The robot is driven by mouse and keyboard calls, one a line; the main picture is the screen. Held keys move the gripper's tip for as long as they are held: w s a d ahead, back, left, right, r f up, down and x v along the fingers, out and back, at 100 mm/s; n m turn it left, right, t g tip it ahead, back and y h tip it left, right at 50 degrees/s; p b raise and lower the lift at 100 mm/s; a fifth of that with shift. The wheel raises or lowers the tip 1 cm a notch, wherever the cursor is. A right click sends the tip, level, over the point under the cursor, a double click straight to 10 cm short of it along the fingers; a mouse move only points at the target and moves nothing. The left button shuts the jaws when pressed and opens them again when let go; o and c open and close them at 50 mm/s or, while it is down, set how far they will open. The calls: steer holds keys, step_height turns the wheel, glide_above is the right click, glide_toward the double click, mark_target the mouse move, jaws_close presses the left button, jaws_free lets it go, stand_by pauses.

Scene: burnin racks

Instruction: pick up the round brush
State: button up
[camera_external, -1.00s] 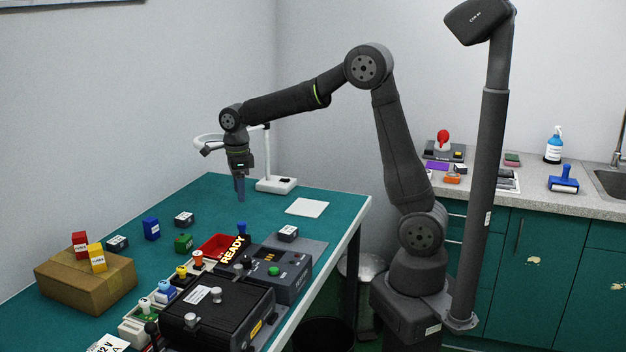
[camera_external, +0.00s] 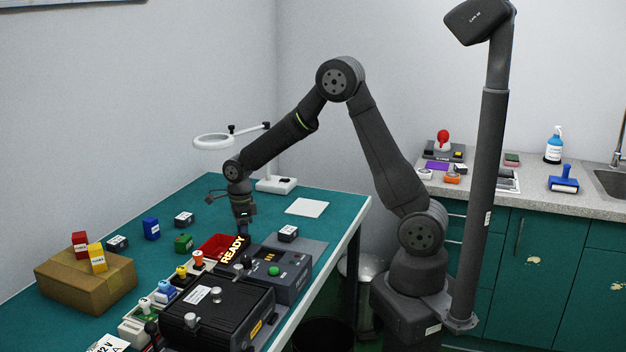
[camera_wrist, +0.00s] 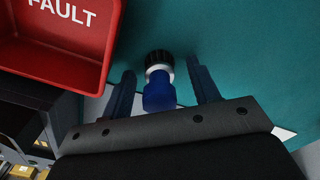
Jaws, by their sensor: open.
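The round brush, with a blue handle, a pale collar and a dark round end, shows in the wrist view (camera_wrist: 158,92). It lies between the two dark blue fingers of my gripper (camera_wrist: 161,72), with a gap on each side. My gripper is open and holds nothing. In the external view my gripper (camera_external: 243,222) is low over the bench, just behind the glowing READY sign. The brush is hidden there by my gripper and the sign.
A red FAULT bin (camera_wrist: 60,48) sits close to the left of my gripper in the wrist view. Black equipment (camera_external: 215,310) and a small white-topped block (camera_external: 288,233) stand nearby. A magnifier lamp (camera_external: 276,185) stands behind. The teal bench is clear toward the white square (camera_external: 307,207).

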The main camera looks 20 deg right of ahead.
steer(key=shift+f, duration=0.15)
steer(key=c, duration=1.1)
